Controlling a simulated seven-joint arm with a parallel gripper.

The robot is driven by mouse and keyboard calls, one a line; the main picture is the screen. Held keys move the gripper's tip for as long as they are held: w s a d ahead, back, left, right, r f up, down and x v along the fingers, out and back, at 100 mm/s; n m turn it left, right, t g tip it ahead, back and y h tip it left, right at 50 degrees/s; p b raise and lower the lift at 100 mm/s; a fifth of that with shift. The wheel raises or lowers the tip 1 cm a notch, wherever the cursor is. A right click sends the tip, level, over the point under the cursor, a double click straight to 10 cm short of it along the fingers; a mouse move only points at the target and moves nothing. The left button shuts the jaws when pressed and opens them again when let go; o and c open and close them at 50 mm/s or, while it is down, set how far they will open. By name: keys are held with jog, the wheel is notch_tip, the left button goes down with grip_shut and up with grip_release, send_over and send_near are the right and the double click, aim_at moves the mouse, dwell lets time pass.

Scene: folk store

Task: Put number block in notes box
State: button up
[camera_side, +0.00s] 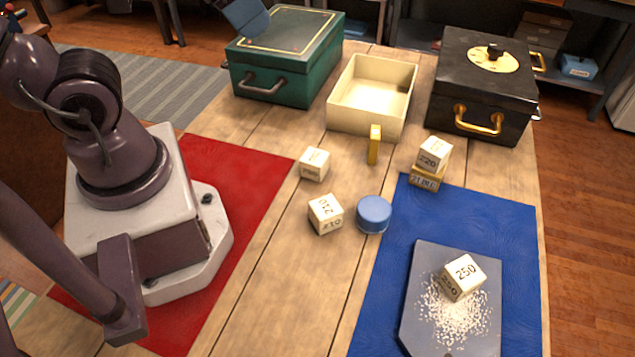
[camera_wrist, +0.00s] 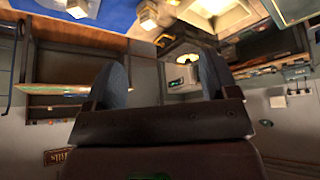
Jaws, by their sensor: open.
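Several cream number blocks are in the side view. One marked 250 (camera_side: 465,273) sits on a grey board, one marked 220 (camera_side: 435,150) on a yellow block (camera_side: 426,180). One marked 210 (camera_side: 326,214) and one with an unclear number (camera_side: 314,164) stand on the wood. The boxes are an open cream box (camera_side: 338,118), a closed green box (camera_side: 268,82) and a closed black box (camera_side: 470,85); no readable label shows which is the notes box. My gripper (camera_wrist: 162,75) is open and empty in the wrist view, away from the blocks.
A blue round piece (camera_side: 374,214) stands beside the 210 block. A thin yellow piece (camera_side: 375,144) stands before the cream box. White grains (camera_side: 445,315) lie on the grey board (camera_side: 420,300), which rests on a blue mat (camera_side: 385,270). Bare wood (camera_side: 265,300) lies front centre.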

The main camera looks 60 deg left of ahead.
jog(key=m+g, duration=0.6)
jog(key=m, duration=1.2)
send_over(326, 206)
notch_tip(326, 206, down, 21)
jog(key=f, duration=0.6)
jog(key=shift+s+d+f, duration=0.2)
jog(key=shift+s+f, duration=0.05)
jog(key=shift+f, duration=0.15)
jog(key=shift+w+a+f, duration=0.1)
jog(key=shift+f, duration=1.35)
jog(key=shift+w+a+f, duration=0.1)
jog(key=shift+f, duration=1.35)
